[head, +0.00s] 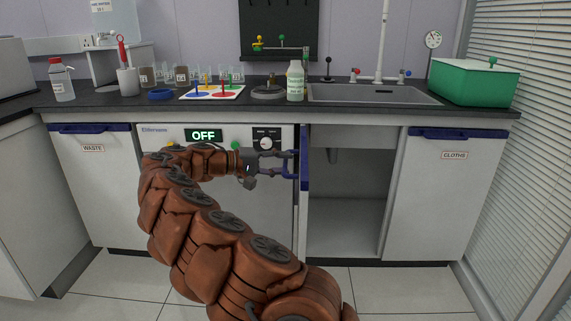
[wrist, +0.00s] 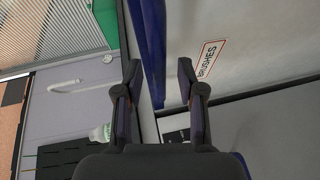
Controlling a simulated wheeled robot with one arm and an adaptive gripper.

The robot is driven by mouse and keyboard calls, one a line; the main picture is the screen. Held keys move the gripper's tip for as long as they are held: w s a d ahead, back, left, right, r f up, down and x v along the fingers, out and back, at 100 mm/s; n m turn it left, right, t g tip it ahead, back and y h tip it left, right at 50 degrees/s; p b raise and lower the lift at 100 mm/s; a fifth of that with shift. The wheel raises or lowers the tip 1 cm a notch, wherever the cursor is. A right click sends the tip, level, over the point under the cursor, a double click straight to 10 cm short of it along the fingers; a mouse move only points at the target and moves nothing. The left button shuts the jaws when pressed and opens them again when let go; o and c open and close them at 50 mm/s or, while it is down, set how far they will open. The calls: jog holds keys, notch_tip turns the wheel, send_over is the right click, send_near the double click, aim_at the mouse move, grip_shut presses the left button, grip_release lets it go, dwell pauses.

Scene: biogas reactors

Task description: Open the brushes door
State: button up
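The brushes door (head: 302,215) stands swung out, nearly edge-on in the head view, beside the open cupboard (head: 347,200) under the sink. Its blue handle (head: 304,171) runs along the top. In the wrist view the BRUSHES label (wrist: 207,59) shows on the door's face, and the blue handle (wrist: 152,45) runs between my fingers. My gripper (head: 290,164) is at the handle end of the door; in the wrist view its fingers (wrist: 159,70) are apart, one on each side of the handle, with gaps visible. Contact with the handle cannot be told.
The WASTE cupboard (head: 92,185) is at left and the CLOTHS cupboard (head: 445,195) at right, both shut. An appliance reading OFF (head: 203,135) is behind my arm. The counter above holds a bottle (head: 295,82), sink (head: 372,94) and green box (head: 474,84). Floor before the open cupboard is clear.

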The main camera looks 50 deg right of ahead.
jog(key=v, duration=1)
jog(key=shift+w+a, duration=0.2)
jog(key=shift+a, duration=0.1)
jog(key=s+a+r+t+y+p, duration=0.1)
jog(key=s+a+r+y+p, duration=0.15)
jog(key=s+r+p, duration=0.65)
jog(key=s+a+r+t+y+p, duration=0.1)
jog(key=s+a+r+y+p, duration=0.15)
jog(key=s+r+p, duration=0.65)
jog(key=s+a+r+n+t+y+p, duration=0.1)
jog(key=s+a+n+y+p, duration=0.1)
jog(key=a+p, duration=0.4)
jog(key=s+a+r+n+t+y+p, duration=0.1)
jog(key=s+a+n+y+p, duration=0.1)
jog(key=s+a+y+p, duration=0.2)
jog(key=s+a+r+n+t+y+p, duration=0.1)
jog(key=s+a+p, duration=0.6)
jog(key=a, duration=0.9)
jog(key=n+t+y+p, duration=0.1)
jog(key=p, duration=0.1)
jog(key=shift+s+a+r+n+y+p, duration=0.3)
jog(key=shift+s+r+n+y+p, duration=0.05)
jog(key=shift+n+y, duration=0.05)
jog(key=shift+d, duration=0.1)
